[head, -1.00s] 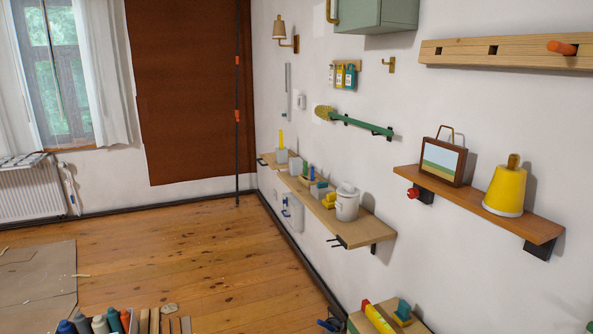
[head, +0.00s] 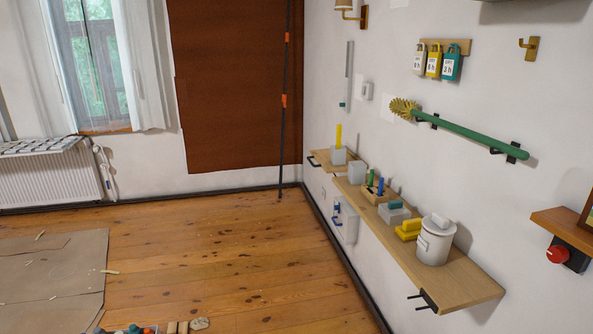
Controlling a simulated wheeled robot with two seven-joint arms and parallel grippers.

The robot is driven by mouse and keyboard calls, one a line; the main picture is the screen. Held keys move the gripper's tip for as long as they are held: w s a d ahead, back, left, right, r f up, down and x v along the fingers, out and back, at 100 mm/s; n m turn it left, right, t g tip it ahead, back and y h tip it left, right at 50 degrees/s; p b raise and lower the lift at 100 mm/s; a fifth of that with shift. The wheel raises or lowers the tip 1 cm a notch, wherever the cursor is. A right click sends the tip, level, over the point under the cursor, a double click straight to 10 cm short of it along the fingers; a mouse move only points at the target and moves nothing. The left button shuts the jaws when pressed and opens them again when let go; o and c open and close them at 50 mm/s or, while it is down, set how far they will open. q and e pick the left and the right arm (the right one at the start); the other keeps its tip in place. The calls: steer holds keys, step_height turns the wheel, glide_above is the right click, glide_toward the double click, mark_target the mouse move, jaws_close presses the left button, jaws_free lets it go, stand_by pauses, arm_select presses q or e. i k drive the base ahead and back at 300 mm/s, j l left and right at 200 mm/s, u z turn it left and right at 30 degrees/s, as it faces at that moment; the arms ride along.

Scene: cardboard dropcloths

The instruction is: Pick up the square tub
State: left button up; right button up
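Several small box-shaped things stand on the wooden wall shelf (head: 465,285) in the head view. A grey square-sided container (head: 338,156) with a yellow upright piece is at the far end. A plain grey square-sided block or tub (head: 357,173) stands just nearer. A low grey box (head: 391,216) with a teal piece on top is farther along. I cannot tell for sure which is the square tub. Neither of my grippers is in view.
A white round canister (head: 435,245) and a yellow piece (head: 408,230) stand near the shelf's near end. Dark hooks (head: 422,298) jut below it. A second shelf (head: 568,230) with a red knob is at right. The wooden floor (head: 230,260) is largely clear beside a brown cardboard sheet (head: 50,270).

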mark_target(357, 169)
steer(key=i, duration=0.65)
steer(key=i+j+z, duration=0.1)
steer(key=i, duration=0.55)
steer(key=i+j, duration=0.15)
steer(key=i, duration=0.5)
